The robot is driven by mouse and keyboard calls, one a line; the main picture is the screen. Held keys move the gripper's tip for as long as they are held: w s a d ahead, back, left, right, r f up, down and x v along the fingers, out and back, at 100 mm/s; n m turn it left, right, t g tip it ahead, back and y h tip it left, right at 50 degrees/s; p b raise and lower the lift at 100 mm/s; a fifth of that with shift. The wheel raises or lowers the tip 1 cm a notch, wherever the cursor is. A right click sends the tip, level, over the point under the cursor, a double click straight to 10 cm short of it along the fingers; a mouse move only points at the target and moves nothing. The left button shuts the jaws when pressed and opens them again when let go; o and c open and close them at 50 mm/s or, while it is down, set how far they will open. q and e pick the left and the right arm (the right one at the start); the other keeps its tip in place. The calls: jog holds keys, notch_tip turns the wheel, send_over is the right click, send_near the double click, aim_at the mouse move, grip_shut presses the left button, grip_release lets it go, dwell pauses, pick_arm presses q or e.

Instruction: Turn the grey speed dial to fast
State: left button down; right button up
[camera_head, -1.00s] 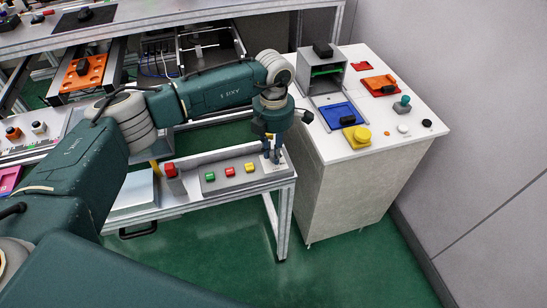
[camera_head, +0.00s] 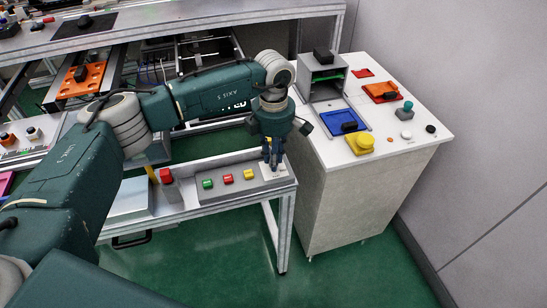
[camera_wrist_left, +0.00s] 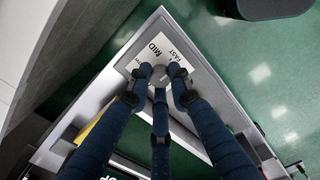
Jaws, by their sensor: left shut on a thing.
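The grey speed dial (camera_wrist_left: 159,76) shows in the left wrist view between my fingertips and is mostly covered by them. It sits on a pale label plate (camera_wrist_left: 139,66) with the words MID and FAST readable. The rest of the lettering is covered, and I cannot tell where the dial points. My left gripper (camera_head: 273,163) reaches down onto the right end of the button panel in the head view. Its three fingers (camera_wrist_left: 160,82) are closed around the dial. My right gripper is not in view.
Green floor (camera_head: 225,255) is clear in front.

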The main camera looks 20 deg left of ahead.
pick_arm(q)
jog(key=shift+w+r, duration=0.1)
jog(key=shift+r, duration=0.05)
jog(key=c, duration=1.6)
grip_release()
jog(key=shift+o, duration=0.2)
notch_tip(320, 180, up, 12)
